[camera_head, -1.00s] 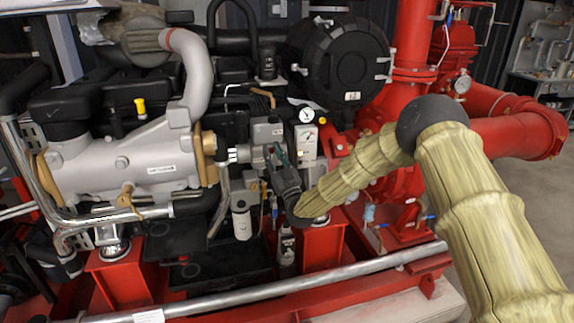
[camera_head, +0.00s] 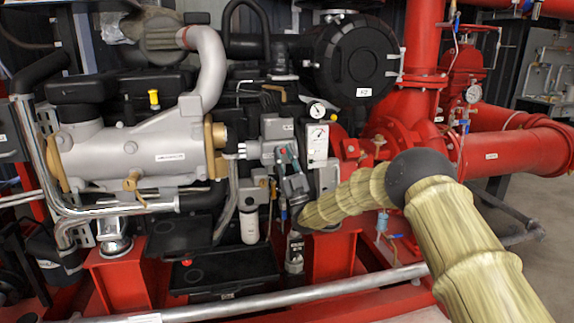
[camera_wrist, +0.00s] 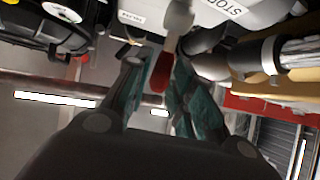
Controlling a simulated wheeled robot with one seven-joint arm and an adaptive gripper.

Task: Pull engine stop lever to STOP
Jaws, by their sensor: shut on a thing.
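The engine stop lever (camera_wrist: 161,76) shows in the wrist view, with a red tip and a pale grey shaft running up to a light housing marked with a partly visible "STOP" label (camera_wrist: 224,8). My gripper (camera_wrist: 158,84) has its teal-padded fingers on both sides of the red tip and is shut on it. In the head view, my gripper (camera_head: 284,157) is at the grey control box (camera_head: 266,149) in the middle of the engine, left of the small gauge panel. The lever is too small and covered to make out there.
A white gauge panel (camera_head: 317,144) stands just right of my gripper. A silver manifold (camera_head: 130,150) lies to the left, and a black round air filter (camera_head: 352,60) is above. Red pump pipes (camera_head: 510,150) fill the right. A grey rail (camera_head: 270,305) crosses the front.

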